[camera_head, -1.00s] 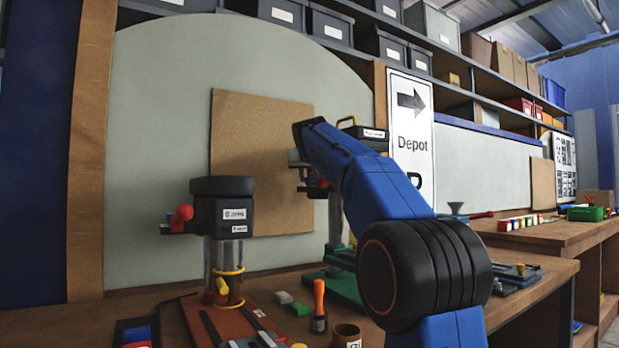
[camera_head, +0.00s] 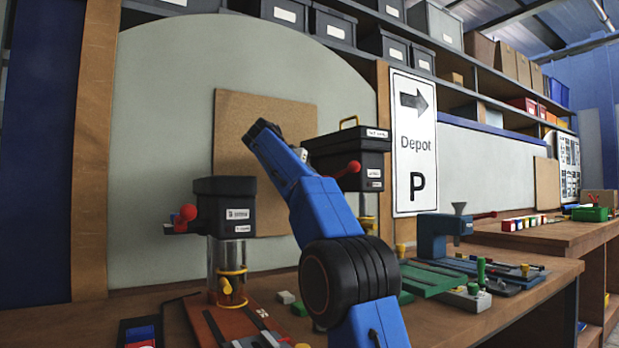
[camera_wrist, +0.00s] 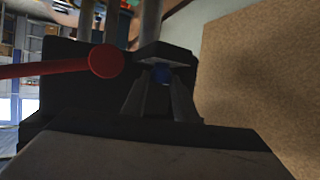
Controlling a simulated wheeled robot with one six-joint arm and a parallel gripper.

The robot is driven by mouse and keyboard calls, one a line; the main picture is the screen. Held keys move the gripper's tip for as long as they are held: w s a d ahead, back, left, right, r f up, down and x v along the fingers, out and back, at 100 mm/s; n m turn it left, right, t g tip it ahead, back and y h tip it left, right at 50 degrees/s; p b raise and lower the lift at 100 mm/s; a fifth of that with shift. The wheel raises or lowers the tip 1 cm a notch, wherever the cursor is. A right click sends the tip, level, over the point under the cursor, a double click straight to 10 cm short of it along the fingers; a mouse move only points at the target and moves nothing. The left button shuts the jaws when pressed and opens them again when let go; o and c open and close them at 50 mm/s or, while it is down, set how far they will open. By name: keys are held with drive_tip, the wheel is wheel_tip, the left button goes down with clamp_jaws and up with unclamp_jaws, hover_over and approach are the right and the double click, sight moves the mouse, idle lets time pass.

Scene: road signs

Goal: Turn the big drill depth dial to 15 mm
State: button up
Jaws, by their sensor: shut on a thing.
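The big drill (camera_head: 347,147) stands at the back middle of the bench, with a black head, a yellow handle on top and a red lever (camera_head: 350,169). My gripper (camera_head: 303,154) is at the left side of its head. In the wrist view, the dark drill head and the red lever with its round knob (camera_wrist: 104,61) show beside my gripper (camera_wrist: 161,88). The grey fingers are closed on a small part, taken to be the depth dial; a bit of blue (camera_wrist: 160,73) shows there. The dial's scale and setting are hidden.
A smaller drill (camera_head: 225,206) with a red knob stands at left front. A green vise-like fixture (camera_head: 440,277) and a blue press (camera_head: 440,235) are on the bench at right. A cork board (camera_head: 233,150) and a Depot sign (camera_head: 413,142) are behind.

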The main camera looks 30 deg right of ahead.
drive_tip(key=shift+m+g, duration=0.3)
drive_tip(key=shift+g, duration=0.1)
drive_tip(key=o, duration=1.1)
drive_tip(key=shift+c, duration=0.2)
drive_tip(key=shift+a, duration=0.1)
drive_tip(key=v, duration=1.7)
drive_tip(key=shift+s+a, duration=0.1)
drive_tip(key=shift+s, duration=0.1)
